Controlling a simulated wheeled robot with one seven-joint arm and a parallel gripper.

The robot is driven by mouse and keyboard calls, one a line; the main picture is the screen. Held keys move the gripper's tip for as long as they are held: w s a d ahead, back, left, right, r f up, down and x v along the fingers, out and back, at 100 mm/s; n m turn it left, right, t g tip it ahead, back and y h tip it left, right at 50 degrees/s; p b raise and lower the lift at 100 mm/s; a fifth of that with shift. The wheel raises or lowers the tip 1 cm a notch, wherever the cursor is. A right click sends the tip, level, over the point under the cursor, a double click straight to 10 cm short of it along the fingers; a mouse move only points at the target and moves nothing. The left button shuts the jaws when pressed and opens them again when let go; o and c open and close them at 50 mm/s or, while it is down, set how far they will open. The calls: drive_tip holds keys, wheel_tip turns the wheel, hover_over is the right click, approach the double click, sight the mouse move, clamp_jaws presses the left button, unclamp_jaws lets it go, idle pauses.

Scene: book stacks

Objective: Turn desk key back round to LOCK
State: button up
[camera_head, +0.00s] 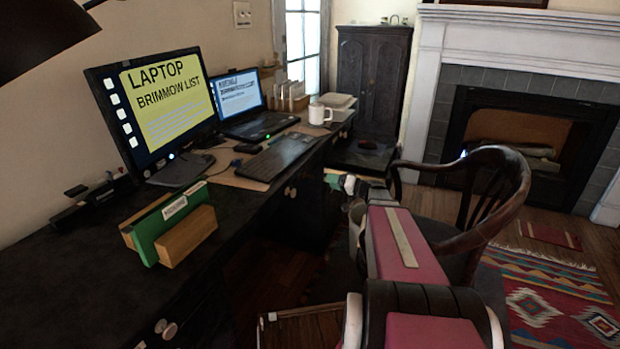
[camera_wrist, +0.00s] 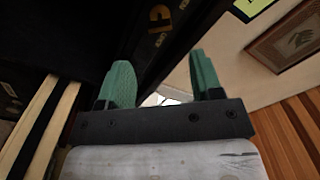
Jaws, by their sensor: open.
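The dark desk (camera_head: 235,215) runs along the left in the head view, with pale round knobs on its front. My gripper (camera_head: 336,180) is beside the desk's front edge, to the right of the keyboard. In the wrist view my gripper (camera_wrist: 163,75) has its two green fingers apart, with no key visible between them. Beyond the fingers is a dark panel with a gold mark (camera_wrist: 160,14) and small gold lettering (camera_wrist: 157,40), too small to read surely. I cannot make out the key itself. The head view does not show the lock.
A wooden chair (camera_head: 478,205) stands close to the right of my arm. A monitor (camera_head: 160,105), laptop (camera_head: 240,100), keyboard (camera_head: 278,155), white mug (camera_head: 317,113) and green book in a wooden holder (camera_head: 165,222) are on the desk. A fireplace (camera_head: 535,130) is behind.

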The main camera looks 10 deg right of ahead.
sight(310, 176)
drive_tip(key=x, duration=1)
drive_tip(key=shift+a, duration=0.1)
drive_tip(key=c, duration=0.9)
